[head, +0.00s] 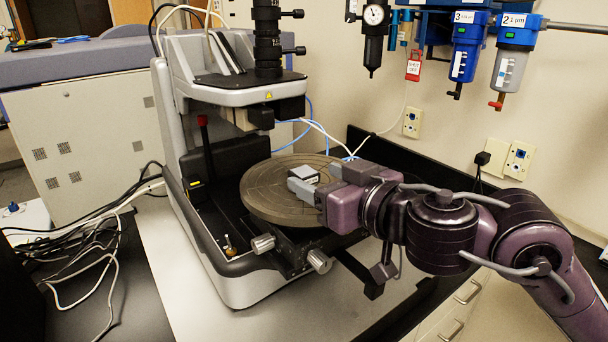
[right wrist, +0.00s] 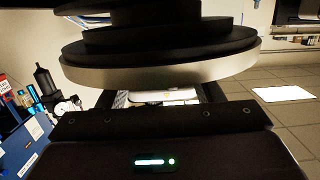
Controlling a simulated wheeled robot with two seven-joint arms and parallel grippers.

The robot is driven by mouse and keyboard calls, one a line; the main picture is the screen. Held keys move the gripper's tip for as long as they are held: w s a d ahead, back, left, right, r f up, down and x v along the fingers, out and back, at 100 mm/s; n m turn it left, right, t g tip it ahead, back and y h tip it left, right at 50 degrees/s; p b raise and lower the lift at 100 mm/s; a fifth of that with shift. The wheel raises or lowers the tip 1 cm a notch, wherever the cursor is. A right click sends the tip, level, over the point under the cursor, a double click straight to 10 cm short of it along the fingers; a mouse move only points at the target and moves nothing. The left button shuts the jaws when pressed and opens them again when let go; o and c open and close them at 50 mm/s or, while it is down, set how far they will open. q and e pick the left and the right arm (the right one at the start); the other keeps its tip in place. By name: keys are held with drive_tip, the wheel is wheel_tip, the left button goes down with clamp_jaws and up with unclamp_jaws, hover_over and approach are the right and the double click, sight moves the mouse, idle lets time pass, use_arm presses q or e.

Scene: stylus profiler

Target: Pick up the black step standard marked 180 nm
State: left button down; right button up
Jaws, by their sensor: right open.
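A small block with a pale grey top and a dark edge (head: 304,173) lies on the round brown stage (head: 262,192) of the profiler. It may be the step standard; no 180 nm marking is readable. My right gripper (head: 308,181) reaches in from the right, low over the stage, its jaws open around or right beside this block. I cannot tell whether a finger touches it. In the right wrist view the open fingers of my right gripper (right wrist: 165,99) show, with a pale patch between them, partly hidden by the gripper body. My left gripper is not in view.
The profiler's head and black optics column (head: 267,40) stand behind the stage. Two knobs (head: 263,244) stick out at the front. Loose cables (head: 100,235) lie on the left. Air filters (head: 468,45) hang on the wall. The bench front is clear.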

sight(308, 174)
drive_tip(key=x, duration=0.3)
drive_tip(key=shift+w+a+f, duration=0.1)
drive_tip(key=shift+w+a, duration=0.05)
drive_tip(key=shift+c, duration=0.6)
drive_tip(key=c, duration=0.9)
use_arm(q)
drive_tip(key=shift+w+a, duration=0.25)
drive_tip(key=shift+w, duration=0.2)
use_arm(e)
drive_tip(key=shift+c, duration=0.2)
